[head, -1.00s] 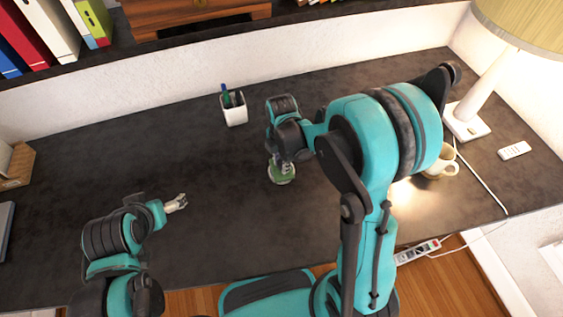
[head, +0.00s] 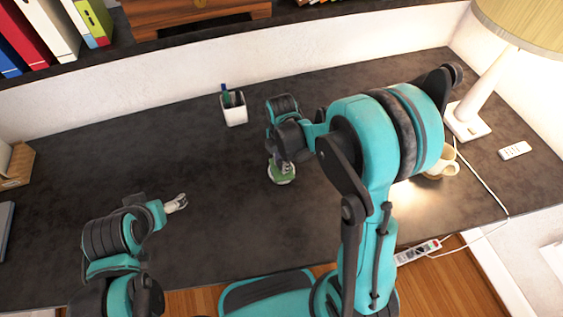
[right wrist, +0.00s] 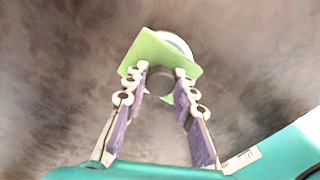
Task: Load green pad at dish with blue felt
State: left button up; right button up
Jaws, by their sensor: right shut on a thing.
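The green pad (right wrist: 160,55) is a flat square sheet in the right wrist view, with a dark round part between my fingers. My right gripper (right wrist: 160,78) is shut on it. Behind the pad shows the pale round rim of a dish (right wrist: 181,42); the pad hides most of it. In the head view the green pad (head: 282,170) is over the dish (head: 283,181), below my right gripper (head: 284,160). I cannot tell whether pad and dish touch.
A white pen cup (head: 234,112) stands behind the dish to the left. A cream mug (head: 441,165), a lamp (head: 468,122) and a remote (head: 514,150) are at the right. The dark desk (head: 130,140) between left gripper and wall is clear.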

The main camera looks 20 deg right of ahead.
jog(key=shift+r, duration=0.1)
jog(key=shift+r+p, duration=2.7)
jog(key=shift+r, duration=0.75)
jog(key=shift+f, duration=0.1)
jog(key=shift+d+f+m, duration=0.1)
jog(key=shift+f+m, duration=0.15)
jog(key=shift+m, duration=0.85)
jog(key=m, duration=0.2)
jog(key=m+b, duration=0.1)
jog(key=m, duration=0.1)
jog(key=shift+d+f, duration=0.15)
jog(key=shift+f, duration=0.25)
jog(key=m, duration=0.2)
jog(key=f+m, duration=0.1)
jog(key=m, duration=0.2)
jog(key=shift+w+d+b, duration=0.1)
jog(key=shift+d+b, duration=0.05)
jog(key=shift+b, duration=0.2)
jog(key=m, duration=0.2)
jog(key=f+m, duration=0.1)
jog(key=m, duration=0.1)
jog(key=shift+d+m, duration=0.15)
jog(key=shift+m, duration=0.25)
jog(key=m, duration=0.4)
jog(key=m+b, duration=0.1)
jog(key=shift+d+f+m, duration=0.2)
jog(key=shift+f+m, duration=0.2)
